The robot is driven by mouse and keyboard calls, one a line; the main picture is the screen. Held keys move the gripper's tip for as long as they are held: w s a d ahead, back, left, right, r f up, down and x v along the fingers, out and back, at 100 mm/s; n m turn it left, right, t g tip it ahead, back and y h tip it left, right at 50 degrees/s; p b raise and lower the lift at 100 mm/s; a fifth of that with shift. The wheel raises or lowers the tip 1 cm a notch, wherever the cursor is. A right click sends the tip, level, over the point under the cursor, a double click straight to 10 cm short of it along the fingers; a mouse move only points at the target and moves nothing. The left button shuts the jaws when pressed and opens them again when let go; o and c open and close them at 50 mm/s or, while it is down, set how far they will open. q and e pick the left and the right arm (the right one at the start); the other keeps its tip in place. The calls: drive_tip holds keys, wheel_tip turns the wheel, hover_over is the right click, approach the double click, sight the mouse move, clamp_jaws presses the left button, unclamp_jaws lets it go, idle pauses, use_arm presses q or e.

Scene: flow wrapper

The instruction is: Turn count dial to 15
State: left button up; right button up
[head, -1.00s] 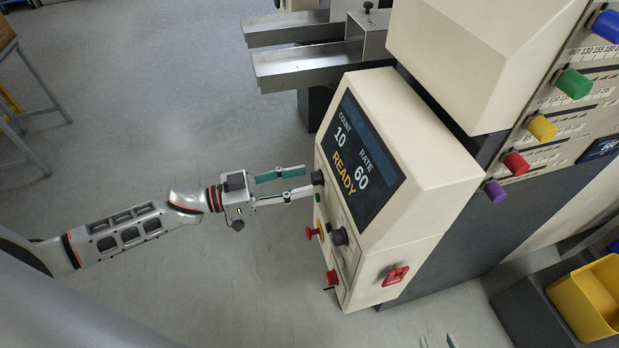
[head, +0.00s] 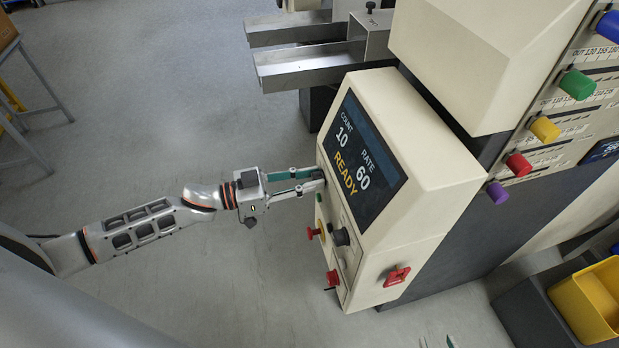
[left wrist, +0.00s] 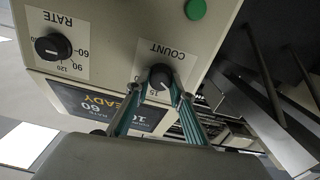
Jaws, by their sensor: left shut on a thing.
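The count dial (left wrist: 160,77) is a black knob with a white pointer line, on a white plate marked COUNT, upside down in the left wrist view. My left gripper (head: 318,180) is shut on it, with one teal-padded finger on each side; the fingers also show in the left wrist view (left wrist: 157,92). In the head view the fingers mostly hide the dial. The display (head: 358,160) reads COUNT 10, RATE 60, READY. Only the fingertips of my right gripper (head: 436,341) show at the bottom edge, apart from each other.
The rate dial (left wrist: 53,47) sits beside the count dial, and a green button (left wrist: 196,9) is close by. Red knobs (head: 312,233) and a red switch (head: 396,276) stick out of the control box. Metal chutes (head: 308,67) are behind it.

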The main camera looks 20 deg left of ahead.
use_arm(q)
drive_tip(key=shift+m, duration=0.3)
use_arm(e)
drive_tip(key=shift+r, duration=0.1)
use_arm(q)
drive_tip(key=m, duration=0.3)
drive_tip(key=shift+r+p, duration=0.1)
drive_tip(key=shift+p, duration=0.3)
drive_tip(key=shift+m, duration=0.9)
drive_tip(key=m, duration=0.5)
drive_tip(key=shift+s+d+m, duration=0.1)
drive_tip(key=shift+s+m, duration=0.05)
drive_tip(key=shift+m, duration=0.25)
use_arm(e)
drive_tip(key=shift+s+d, duration=0.1)
drive_tip(key=shift+s, duration=0.1)
use_arm(q)
drive_tip(key=shift+m, duration=0.3)
use_arm(e)
drive_tip(key=shift+w, duration=0.1)
